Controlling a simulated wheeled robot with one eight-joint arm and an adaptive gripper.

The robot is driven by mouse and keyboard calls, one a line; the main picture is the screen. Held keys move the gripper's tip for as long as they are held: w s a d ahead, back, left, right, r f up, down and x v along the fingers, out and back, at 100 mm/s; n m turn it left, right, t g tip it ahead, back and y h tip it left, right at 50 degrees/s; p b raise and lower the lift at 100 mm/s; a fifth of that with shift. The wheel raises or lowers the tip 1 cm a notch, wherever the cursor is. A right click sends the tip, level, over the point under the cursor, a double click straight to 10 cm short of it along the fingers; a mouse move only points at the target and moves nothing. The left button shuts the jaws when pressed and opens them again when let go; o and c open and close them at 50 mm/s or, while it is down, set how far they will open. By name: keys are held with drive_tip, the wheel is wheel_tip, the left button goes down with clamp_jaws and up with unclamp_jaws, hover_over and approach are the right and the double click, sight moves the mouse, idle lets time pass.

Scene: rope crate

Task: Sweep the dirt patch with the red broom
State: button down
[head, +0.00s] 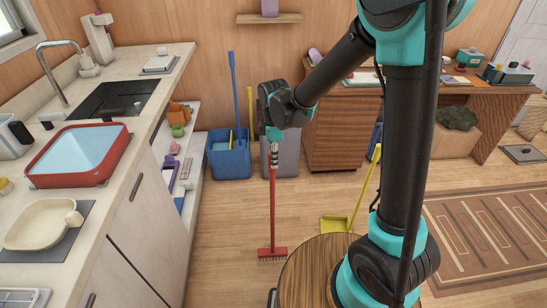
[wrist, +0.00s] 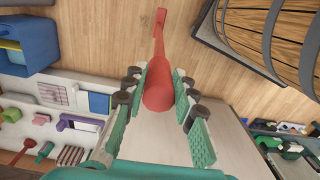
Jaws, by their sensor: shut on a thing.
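The red broom (head: 272,205) hangs upright below my gripper (head: 274,148) in the head view. Its bristled head (head: 272,253) is at the floor in front of the blue bin; I cannot tell if the bristles touch. In the wrist view the red handle (wrist: 158,92) runs between the green finger pads of my gripper (wrist: 160,80), which is shut on it near its top end. I cannot make out a dirt patch in either view.
A blue bin (head: 230,160) holding a blue-handled tool stands behind the broom. A yellow dustpan (head: 335,224) with a long handle is to the right. The counter (head: 150,150) with open shelves bounds the left. A patterned rug (head: 490,240) lies right. Floor around the broom head is clear.

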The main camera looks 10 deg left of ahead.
sight(274, 173)
drive_tip(key=shift+f, duration=0.15)
drive_tip(key=shift+f, duration=3.8)
drive_tip(key=w+a+g, duration=0.1)
drive_tip(key=w, duration=0.8)
drive_tip(key=shift+a+f, duration=0.15)
drive_tip(key=shift+a, duration=0.25)
drive_tip(key=w+a, duration=0.2)
drive_tip(key=w, duration=1)
drive_tip(key=w+a, duration=0.3)
drive_tip(key=w, duration=0.8)
drive_tip(key=shift+w, duration=0.35)
